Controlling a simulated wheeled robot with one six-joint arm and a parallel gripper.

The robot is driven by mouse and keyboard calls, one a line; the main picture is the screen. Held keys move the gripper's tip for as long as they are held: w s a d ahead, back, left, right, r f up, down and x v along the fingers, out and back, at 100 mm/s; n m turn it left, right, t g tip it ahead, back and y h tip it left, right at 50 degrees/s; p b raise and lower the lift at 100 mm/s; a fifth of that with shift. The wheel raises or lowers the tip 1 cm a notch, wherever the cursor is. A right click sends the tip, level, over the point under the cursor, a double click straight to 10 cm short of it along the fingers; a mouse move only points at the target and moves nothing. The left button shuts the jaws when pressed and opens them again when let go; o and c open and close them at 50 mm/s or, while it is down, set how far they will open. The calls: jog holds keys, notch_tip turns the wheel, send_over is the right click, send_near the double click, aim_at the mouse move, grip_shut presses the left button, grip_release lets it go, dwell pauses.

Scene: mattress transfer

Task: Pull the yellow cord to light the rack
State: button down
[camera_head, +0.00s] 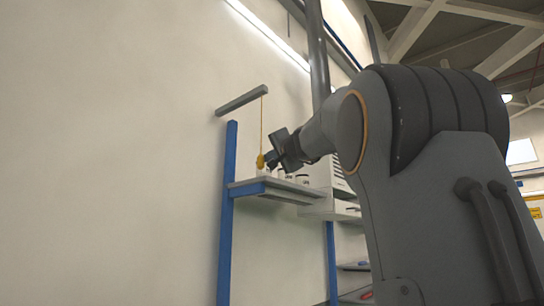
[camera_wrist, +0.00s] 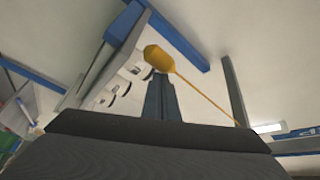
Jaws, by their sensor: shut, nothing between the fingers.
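The yellow cord (camera_head: 262,120) hangs from a grey bar that juts out above the rack (camera_head: 229,200). A yellow knob (camera_head: 260,161) is at its lower end. My gripper (camera_head: 268,158) is right beside the knob, at shelf height. In the wrist view, the shut fingers (camera_wrist: 160,92) point at the knob (camera_wrist: 158,58), which shows just past their tips. The cord (camera_wrist: 205,96) runs from the knob to the lower right, outside the fingers. I cannot tell whether the fingertips touch the knob. The fingers are shut with nothing between them.
The rack's upper shelf (camera_head: 245,187) bears several small pale items, partly behind my gripper. Lower shelves (camera_head: 352,266) show to the right, partly hidden by my arm. A pale wall (camera_head: 110,150) fills the left. A bright strip light (camera_head: 268,35) runs along the top.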

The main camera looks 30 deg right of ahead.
jog(key=shift+f, duration=0.1)
notch_tip(320, 180, down, 2)
jog(key=b, duration=0.3)
jog(key=shift+b, duration=0.3)
jog(key=d+r+p, duration=0.2)
jog(key=d, duration=0.1)
jog(key=b+v, duration=0.6)
jog(key=v, duration=0.3)
jog(key=shift+s, duration=0.25)
jog(key=shift+d+r, duration=0.1)
jog(key=shift+d, duration=0.05)
